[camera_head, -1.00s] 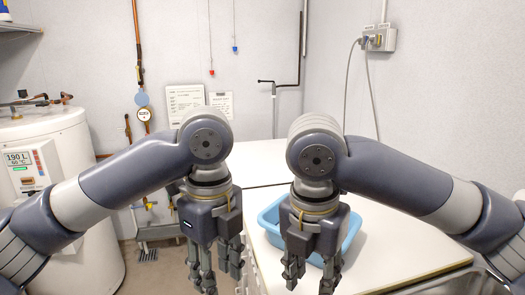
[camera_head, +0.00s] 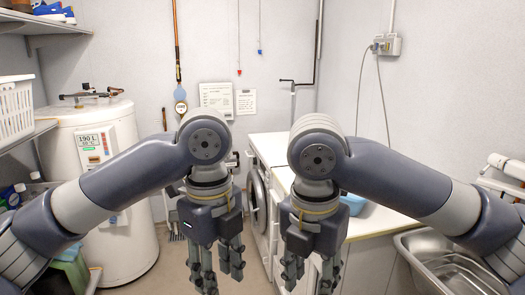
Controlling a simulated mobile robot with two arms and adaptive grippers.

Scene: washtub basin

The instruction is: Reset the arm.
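My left gripper (camera_head: 216,265) hangs fingers down in the middle of the head view, in front of a white counter and a front-loading washing machine. Its fingers look apart, with nothing between them. My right gripper (camera_head: 309,272) hangs the same way a little to its right, also with its fingers apart and nothing between them. The two arms are bent nearly as mirror images, and the grippers do not touch each other. A blue basin (camera_head: 354,203) stands on the counter (camera_head: 385,225) behind my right arm, mostly hidden by it.
A white water heater (camera_head: 90,150) stands at the left, with a shelf and white basket (camera_head: 17,112) beside it. The washing machine (camera_head: 257,200) is under the counter. A metal sink (camera_head: 445,265) lies at the lower right. Open floor shows at the lower left centre.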

